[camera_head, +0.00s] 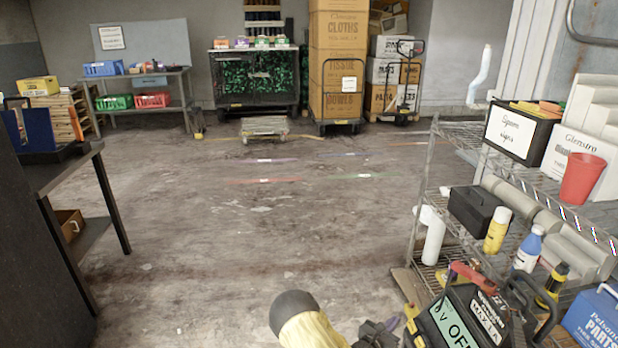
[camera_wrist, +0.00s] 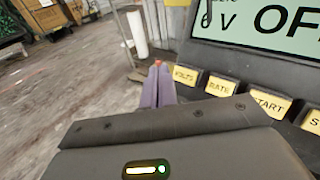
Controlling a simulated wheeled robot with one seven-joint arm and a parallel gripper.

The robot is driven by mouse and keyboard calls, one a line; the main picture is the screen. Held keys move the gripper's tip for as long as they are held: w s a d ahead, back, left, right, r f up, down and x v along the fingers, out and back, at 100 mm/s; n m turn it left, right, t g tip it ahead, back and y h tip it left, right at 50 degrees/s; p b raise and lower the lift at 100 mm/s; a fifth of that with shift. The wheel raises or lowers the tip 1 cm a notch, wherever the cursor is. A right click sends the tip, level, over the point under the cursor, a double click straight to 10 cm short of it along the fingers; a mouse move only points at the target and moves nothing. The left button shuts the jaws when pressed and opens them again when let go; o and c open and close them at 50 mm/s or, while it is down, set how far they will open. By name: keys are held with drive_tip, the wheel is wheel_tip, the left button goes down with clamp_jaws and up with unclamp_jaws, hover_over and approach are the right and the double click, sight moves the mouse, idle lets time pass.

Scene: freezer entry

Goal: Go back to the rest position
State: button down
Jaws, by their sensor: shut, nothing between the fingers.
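My gripper (camera_wrist: 158,68) shows in the wrist view with its two purple-grey fingers together and nothing between them. A small orange-red spot shows at the fingertips. A battery charger (camera_wrist: 240,75) is close by on the right of the fingers, with a display reading "0 V OFF" and yellow labelled buttons such as VOLTS, RATE and START. The fingers look apart from it, but the gap is hard to judge. In the head view the same charger (camera_head: 460,318) is at the bottom right, partly cut off, with part of my arm at its left.
A wire shelf rack (camera_head: 428,190) fills the right side, with bottles, a black case (camera_head: 478,210) and a red cup (camera_head: 582,178). A dark table (camera_head: 62,170) stands at the left. Boxes on a cart (camera_head: 338,70) and a low dolly (camera_head: 265,127) are at the back. The middle floor is clear.

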drive_tip(key=s+r+m+g+y, duration=0.2)
drive_tip(key=s+r+m+g, duration=0.95)
drive_tip(key=s+m, duration=0.35)
drive_tip(key=s+a+r+m+t+y, duration=0.2)
drive_tip(key=s+a+r+m+y, duration=0.35)
drive_tip(key=a, duration=0.25)
drive_tip(key=s+a+r+m+t+y, duration=0.1)
drive_tip(key=s+a+r+m+y, duration=0.45)
drive_tip(key=a+r, duration=0.2)
wheel_tip(320, 180, up, 27)
drive_tip(key=m+p, duration=0.1)
drive_tip(key=p, duration=2.5)
drive_tip(key=shift+w+a+f+p, duration=0.15)
drive_tip(key=shift+w+a+p, duration=0.1)
drive_tip(key=shift+a+p, duration=0.05)
drive_tip(key=shift+w, duration=0.1)
drive_tip(key=shift+s, duration=0.2)
drive_tip(key=shift+w, duration=0.1)
idle(0.5)
